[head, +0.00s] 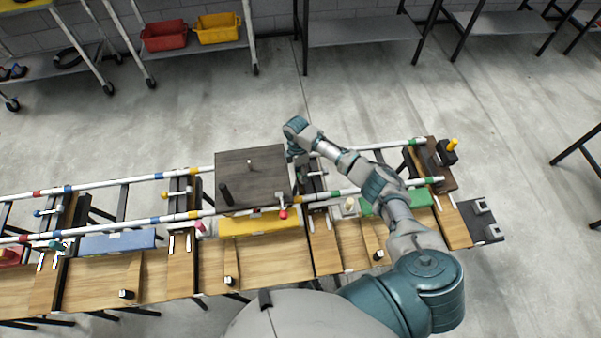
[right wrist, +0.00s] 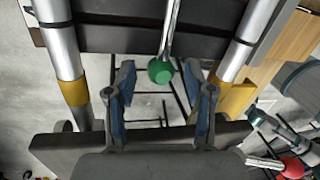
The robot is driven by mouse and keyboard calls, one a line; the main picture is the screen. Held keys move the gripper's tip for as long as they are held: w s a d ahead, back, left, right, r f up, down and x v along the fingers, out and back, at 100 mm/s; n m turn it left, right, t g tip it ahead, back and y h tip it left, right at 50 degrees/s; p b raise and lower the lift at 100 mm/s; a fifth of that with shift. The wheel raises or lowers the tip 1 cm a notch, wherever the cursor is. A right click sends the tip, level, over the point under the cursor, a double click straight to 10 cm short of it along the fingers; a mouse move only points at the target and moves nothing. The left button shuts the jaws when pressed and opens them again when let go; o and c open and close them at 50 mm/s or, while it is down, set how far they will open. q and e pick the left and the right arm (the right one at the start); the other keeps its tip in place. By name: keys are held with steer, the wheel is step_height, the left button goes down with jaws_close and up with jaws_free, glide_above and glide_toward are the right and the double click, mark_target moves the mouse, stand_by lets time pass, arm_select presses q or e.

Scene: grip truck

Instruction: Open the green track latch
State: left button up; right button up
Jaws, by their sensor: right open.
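The green track latch shows in the right wrist view as a round green knob (right wrist: 160,72) on the end of a metal rod. My right gripper (right wrist: 159,88) is open, with one finger on each side of the knob. I see no clear contact between the fingers and the knob. In the head view my right gripper (head: 292,152) is small and partly hidden beside the dark box, and the green knob cannot be made out there. My left gripper is not in view.
The dark box (head: 250,172) stands on the rails just left of my right gripper. A red knob (head: 283,213) sits at its front right corner; it also shows in the right wrist view (right wrist: 292,168). White rails (head: 120,185) with coloured bands run left to right.

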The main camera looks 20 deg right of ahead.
steer(key=shift+a+f, duration=0.1)
steer(key=shift+f, duration=0.15)
jaws_close()
steer(key=shift+r, duration=0.1)
